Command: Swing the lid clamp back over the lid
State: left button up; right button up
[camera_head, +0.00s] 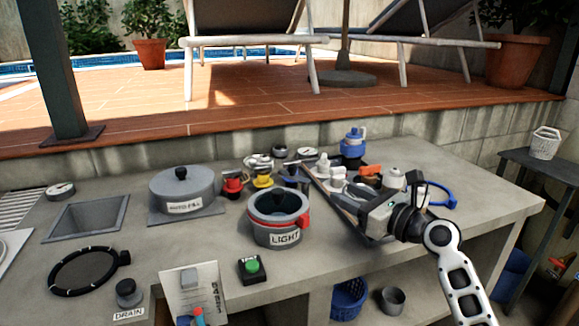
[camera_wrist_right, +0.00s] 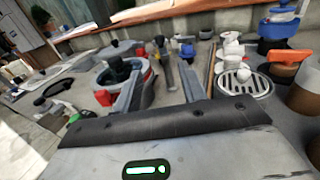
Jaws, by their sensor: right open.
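A grey round housing labelled LIGHT (camera_head: 277,236) stands in the middle of the counter in the head view. Its round lid (camera_head: 278,203) has a glassy top. A red clamp band (camera_head: 304,221) shows around its upper side, with a block at the right. The wrist view shows red clamp parts (camera_wrist_right: 103,97) low on the housing's near side. I cannot tell how the clamp sits over the lid. My right gripper (camera_head: 337,193) is to the right of the housing, apart from it, open and empty. Its two fingers (camera_wrist_right: 160,85) point toward the housing. My left gripper is not in view.
A grey lidded pot (camera_head: 182,188) stands left of the housing. A green button box (camera_head: 251,270) is in front. Valves, bottles and a blue-topped container (camera_head: 352,145) crowd the counter behind my right gripper. The front right of the counter is clear.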

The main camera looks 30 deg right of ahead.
aim_at(295, 168)
jog(key=w, duration=0.5)
jog(key=w+a, duration=0.1)
jog(key=w, duration=0.4)
jog(key=w+a, duration=0.1)
jog(key=w, duration=0.4)
jog(key=shift+w+a+r, duration=0.1)
jog(key=shift+a, duration=0.15)
grip_shut()
